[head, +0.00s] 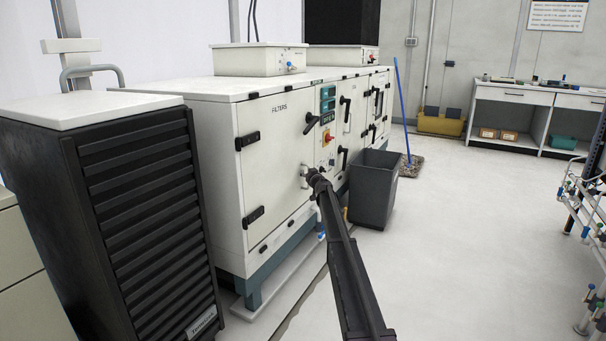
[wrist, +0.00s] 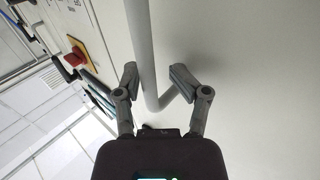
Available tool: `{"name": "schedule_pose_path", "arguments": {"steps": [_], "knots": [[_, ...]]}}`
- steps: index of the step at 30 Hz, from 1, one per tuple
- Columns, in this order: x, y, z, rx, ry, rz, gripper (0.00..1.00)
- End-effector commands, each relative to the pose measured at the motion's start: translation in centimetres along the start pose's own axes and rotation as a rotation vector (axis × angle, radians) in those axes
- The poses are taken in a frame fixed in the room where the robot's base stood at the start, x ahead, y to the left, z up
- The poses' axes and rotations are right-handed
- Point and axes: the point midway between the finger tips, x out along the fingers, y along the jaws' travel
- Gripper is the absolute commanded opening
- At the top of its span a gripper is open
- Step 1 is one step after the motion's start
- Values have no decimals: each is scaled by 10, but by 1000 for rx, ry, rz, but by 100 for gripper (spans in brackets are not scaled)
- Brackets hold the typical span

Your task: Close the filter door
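The filter door (head: 270,165), a white panel marked "FILTERS", is at the left end of the long white cabinet's front. It looks flush or nearly flush with the cabinet; I cannot tell whether it is latched. A black lever handle (head: 311,123) sits at its upper right edge, turned at a slant. A pale bar handle (head: 304,170) is lower on that edge. My gripper (head: 310,182) is at this bar. In the wrist view, the grey bar (wrist: 142,50) passes between the fingers of my gripper (wrist: 157,76), which are apart with gaps visible. The door face (wrist: 240,60) fills the right side.
A red knob on a yellow plate (head: 326,138) is just right of the door. A grey bin (head: 373,190) stands on the floor right of my arm. A black louvred unit (head: 135,220) stands at the left. Open floor (head: 470,230) lies to the right.

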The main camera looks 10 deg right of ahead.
Motion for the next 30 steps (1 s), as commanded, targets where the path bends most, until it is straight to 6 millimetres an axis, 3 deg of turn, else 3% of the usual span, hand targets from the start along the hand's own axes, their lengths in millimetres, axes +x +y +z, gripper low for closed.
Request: {"name": "schedule_pose_path", "arguments": {"steps": [8, 14, 30], "knots": [[-4, 2, 0, 0, 0, 4, 51], [-19, 3, 0, 0, 0, 6, 51], [-100, 2, 0, 0, 0, 3, 51]]}}
